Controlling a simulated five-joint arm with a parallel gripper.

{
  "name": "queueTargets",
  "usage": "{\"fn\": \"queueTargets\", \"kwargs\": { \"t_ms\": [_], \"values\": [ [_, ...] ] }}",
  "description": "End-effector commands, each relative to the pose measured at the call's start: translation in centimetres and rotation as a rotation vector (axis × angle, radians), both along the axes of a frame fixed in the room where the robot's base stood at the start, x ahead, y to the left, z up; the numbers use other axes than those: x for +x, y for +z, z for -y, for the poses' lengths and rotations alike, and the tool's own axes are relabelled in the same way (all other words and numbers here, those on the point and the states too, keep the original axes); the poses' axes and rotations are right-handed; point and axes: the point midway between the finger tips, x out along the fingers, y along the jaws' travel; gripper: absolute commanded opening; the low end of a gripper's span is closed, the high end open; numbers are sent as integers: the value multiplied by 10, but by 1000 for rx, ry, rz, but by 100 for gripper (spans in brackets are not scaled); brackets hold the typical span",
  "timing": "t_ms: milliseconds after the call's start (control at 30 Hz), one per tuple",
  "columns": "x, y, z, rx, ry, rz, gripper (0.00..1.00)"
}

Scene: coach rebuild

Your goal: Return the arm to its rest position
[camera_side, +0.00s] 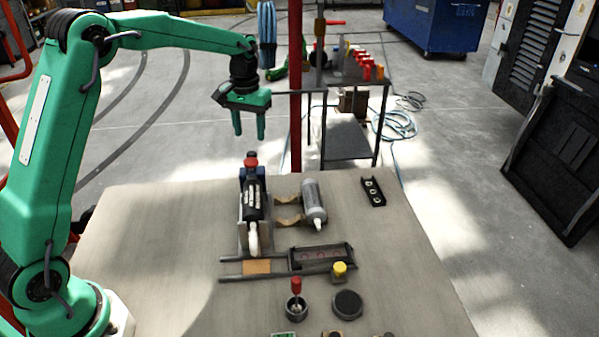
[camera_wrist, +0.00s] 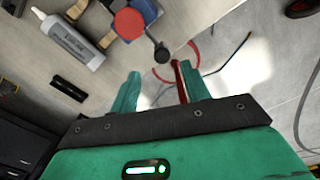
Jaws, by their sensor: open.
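My green gripper (camera_side: 249,125) hangs above the far edge of the worktable (camera_side: 150,250), fingers pointing down. It is open and holds nothing. In the wrist view, the two green fingertips (camera_wrist: 158,80) stand apart with a gap between them. A black bottle with a white nozzle (camera_side: 254,205) lies in a holder on the table, below and apart from my gripper. A red knob (camera_wrist: 129,23) shows close beside the fingers in the wrist view.
A grey tube (camera_side: 314,203) lies on wooden cradles. A black slotted block (camera_side: 373,192), a dark tray on rails (camera_side: 322,257), a yellow-capped piece (camera_side: 340,270) and a red-handled tool in a cup (camera_side: 296,298) are on the table. A red post (camera_side: 295,80) stands just right of my gripper.

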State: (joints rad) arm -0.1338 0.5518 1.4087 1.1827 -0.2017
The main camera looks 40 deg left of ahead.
Motion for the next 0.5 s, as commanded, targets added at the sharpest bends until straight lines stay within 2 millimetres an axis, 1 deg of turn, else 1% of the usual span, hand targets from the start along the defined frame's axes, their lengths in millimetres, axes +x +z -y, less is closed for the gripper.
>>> {"fn": "queueTargets", "kwargs": {
  "t_ms": [33,100,200,500],
  "values": [
    [0,6,0,1,0,2,47],
    [0,11,0,0,-1,1,47],
    [0,15,0,0,-1,0,47],
    [0,16,0,0,-1,-1,47]
  ]
}}
